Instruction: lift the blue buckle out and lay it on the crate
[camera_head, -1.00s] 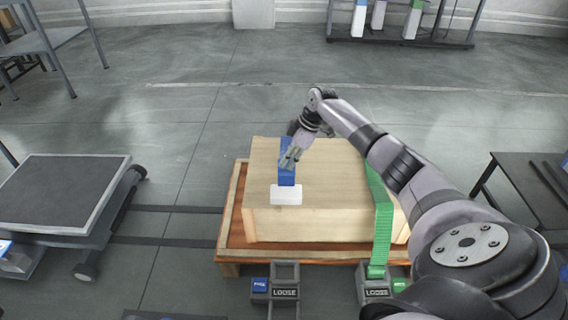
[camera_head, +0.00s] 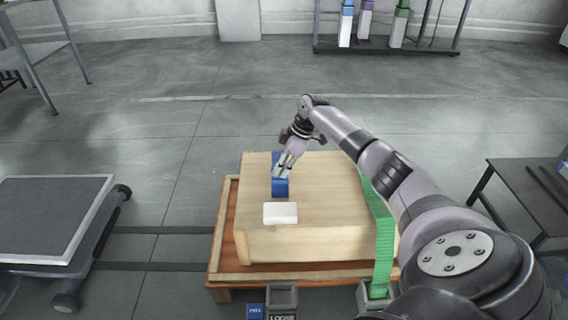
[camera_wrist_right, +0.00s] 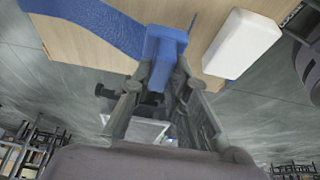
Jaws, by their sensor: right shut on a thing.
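The crate (camera_head: 335,215) is a pale wooden box. A blue strap lies over its top, and the blue buckle (camera_head: 280,188) is at the strap's near end, just behind a white block (camera_head: 280,213). My right gripper (camera_head: 285,170) is shut on the buckle, over the crate's top. In the right wrist view the buckle (camera_wrist_right: 164,48) sits between the fingertips, with the blue strap (camera_wrist_right: 92,22) running off to the left and the white block (camera_wrist_right: 241,44) beside it. I cannot tell whether the buckle touches the crate. My left gripper is not in view.
The crate stands on an orange-brown pallet (camera_head: 226,240). A green strap (camera_head: 384,245) hangs over its right side. Grey posts, one marked LOOSE (camera_head: 283,300), stand in front. A dark cart (camera_head: 40,215) is at left, a table (camera_head: 530,190) at right.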

